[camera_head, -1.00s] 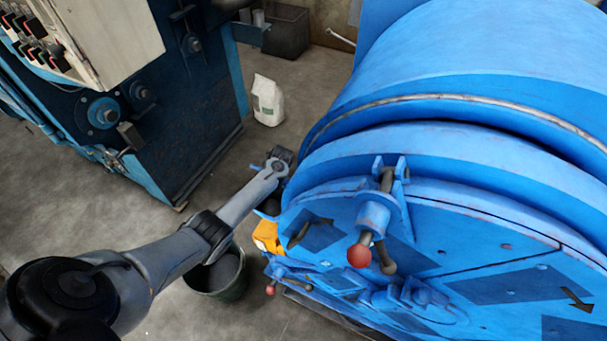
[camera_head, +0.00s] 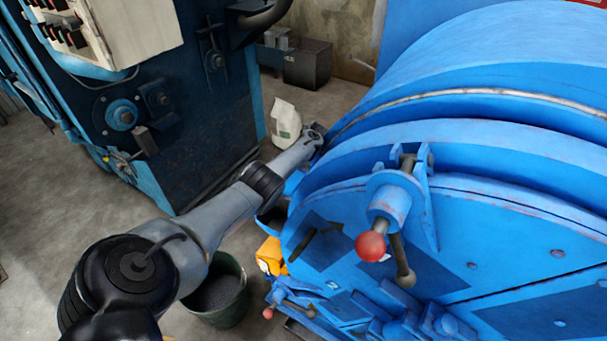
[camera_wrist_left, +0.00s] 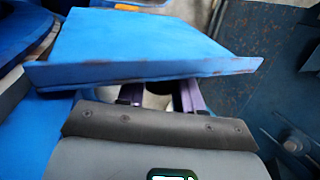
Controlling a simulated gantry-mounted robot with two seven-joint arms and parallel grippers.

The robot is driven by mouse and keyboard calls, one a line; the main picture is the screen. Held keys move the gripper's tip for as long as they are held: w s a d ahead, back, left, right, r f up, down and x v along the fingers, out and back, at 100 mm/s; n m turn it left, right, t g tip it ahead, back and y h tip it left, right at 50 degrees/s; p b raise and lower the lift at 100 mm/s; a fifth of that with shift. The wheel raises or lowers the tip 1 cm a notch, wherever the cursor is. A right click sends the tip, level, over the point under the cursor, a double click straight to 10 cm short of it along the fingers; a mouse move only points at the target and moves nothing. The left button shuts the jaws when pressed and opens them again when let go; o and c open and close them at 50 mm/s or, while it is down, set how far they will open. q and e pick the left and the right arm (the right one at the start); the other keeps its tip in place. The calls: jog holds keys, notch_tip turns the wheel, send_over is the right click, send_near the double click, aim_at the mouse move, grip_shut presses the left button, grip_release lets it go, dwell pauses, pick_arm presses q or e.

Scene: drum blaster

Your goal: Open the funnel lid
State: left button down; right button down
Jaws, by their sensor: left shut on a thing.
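The funnel lid (camera_wrist_left: 140,48) is a flat blue panel with worn edges, across the upper middle of the left wrist view. My left gripper (camera_wrist_left: 159,92) is at its near edge, with one purple finger on each side of a pale patch. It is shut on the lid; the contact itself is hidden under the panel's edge. In the head view my left arm (camera_head: 225,210) reaches in from the lower left to the drum's left side. The fingers and lid cannot be made out there. My right gripper is not in view.
The large blue drum blaster (camera_head: 480,150) fills the right side, with a red-knobbed lever (camera_head: 370,246) on its front. A dark bucket (camera_head: 222,295) stands below my arm. A white bag (camera_head: 286,122) is on the floor behind it. A blue machine (camera_head: 190,130) stands left.

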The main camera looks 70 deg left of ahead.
pick_arm(q)
jog(key=shift+f, duration=0.1)
dwell(0.4)
jog(key=c, duration=0.8)
grip_release()
jog(key=shift+w+r+p, duration=0.1)
jog(key=shift+r+p, duration=0.25)
jog(key=shift+r, duration=0.25)
jog(key=p+v, duration=0.4)
jog(key=v, duration=0.5)
jog(key=shift+w+d+r, duration=0.2)
jog(key=shift+r, duration=0.05)
